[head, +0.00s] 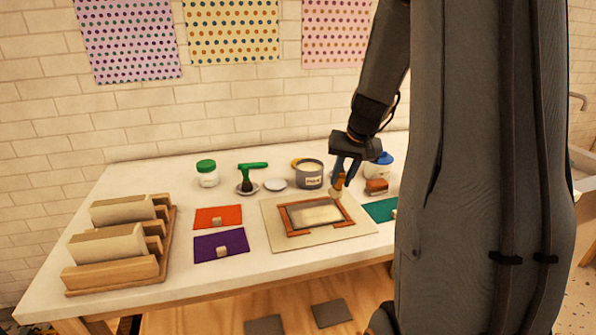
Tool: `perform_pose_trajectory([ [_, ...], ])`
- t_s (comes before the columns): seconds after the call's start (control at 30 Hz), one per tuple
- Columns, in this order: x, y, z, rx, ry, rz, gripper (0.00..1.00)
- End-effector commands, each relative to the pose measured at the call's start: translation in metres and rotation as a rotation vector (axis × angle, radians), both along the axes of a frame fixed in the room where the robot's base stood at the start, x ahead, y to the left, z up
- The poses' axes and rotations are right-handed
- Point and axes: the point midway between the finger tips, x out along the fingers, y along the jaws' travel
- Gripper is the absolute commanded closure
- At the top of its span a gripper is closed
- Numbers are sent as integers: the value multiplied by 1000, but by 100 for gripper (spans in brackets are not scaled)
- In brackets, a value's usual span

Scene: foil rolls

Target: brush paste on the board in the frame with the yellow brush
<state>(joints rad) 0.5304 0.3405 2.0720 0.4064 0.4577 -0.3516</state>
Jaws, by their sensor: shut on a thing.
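The board (308,216) lies inside a reddish-brown frame (354,222) on a pale mat (276,222); its surface looks pale grey to cream. My gripper (343,178) is pointed down over the frame's back right corner. It is shut on a small tan-orange thing with a pale lower end (338,187), which looks like the yellow brush, though the fingers hide most of it. I cannot tell whether its tip touches the frame or hangs above it. A grey pot of cream paste (310,181) stands open behind the frame, left of my gripper.
Jars with green (206,165) and blue (384,158) lids stand behind. Orange (217,211), purple (230,244) and teal (377,209) pieces flank the mat. A wooden rack (168,238) stands left.

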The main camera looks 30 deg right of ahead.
Motion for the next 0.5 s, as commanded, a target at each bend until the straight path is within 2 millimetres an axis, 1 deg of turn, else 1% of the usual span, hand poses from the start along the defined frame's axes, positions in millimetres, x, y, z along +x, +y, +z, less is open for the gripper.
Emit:
perform_pose_trajectory([
  [0.03,0,0,7,0,0,1,100],
  [0.5,1,3,47,0,0,5,100],
])
